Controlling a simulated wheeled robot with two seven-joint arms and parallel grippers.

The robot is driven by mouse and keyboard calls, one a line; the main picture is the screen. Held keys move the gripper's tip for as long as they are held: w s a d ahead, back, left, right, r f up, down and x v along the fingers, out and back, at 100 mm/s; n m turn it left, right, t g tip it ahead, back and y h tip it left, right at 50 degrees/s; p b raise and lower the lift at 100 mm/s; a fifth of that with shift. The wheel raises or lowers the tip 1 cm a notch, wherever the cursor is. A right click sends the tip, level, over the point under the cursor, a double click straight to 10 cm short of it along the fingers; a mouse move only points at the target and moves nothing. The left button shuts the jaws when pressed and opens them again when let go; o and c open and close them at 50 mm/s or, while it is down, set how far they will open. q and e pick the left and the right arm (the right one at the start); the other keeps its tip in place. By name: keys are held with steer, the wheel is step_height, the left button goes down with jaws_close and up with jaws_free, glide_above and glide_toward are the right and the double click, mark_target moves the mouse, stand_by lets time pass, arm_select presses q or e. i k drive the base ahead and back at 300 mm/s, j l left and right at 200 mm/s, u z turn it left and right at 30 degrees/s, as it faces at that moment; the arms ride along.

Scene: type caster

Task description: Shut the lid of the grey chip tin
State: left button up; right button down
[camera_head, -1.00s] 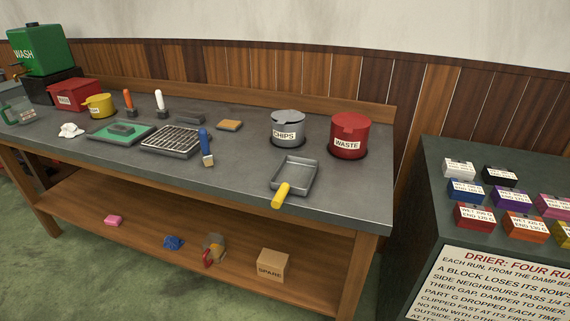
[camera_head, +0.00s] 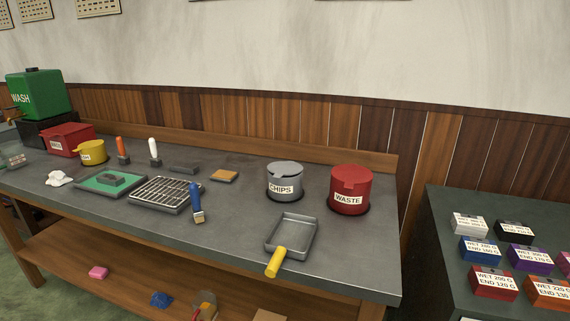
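The grey chip tin (camera_head: 284,182) stands upright toward the back right of the bench, with a white "CHIPS" label on its front. Its grey lid (camera_head: 286,168) lies over the top and looks down; whether it is fully shut is too small to tell. Neither of my grippers is in view.
A red "WASTE" tin (camera_head: 349,190) stands just right of the chip tin. A grey pan with a yellow handle (camera_head: 291,238) lies in front. A blue-handled brush (camera_head: 197,203), a wire rack (camera_head: 166,194) and a green mat (camera_head: 92,182) lie left on the bench (camera_head: 240,225).

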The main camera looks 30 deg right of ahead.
mark_target(280, 169)
steer(key=i+l, duration=0.7)
steer(key=l+z, duration=0.05)
steer(key=l, duration=0.1)
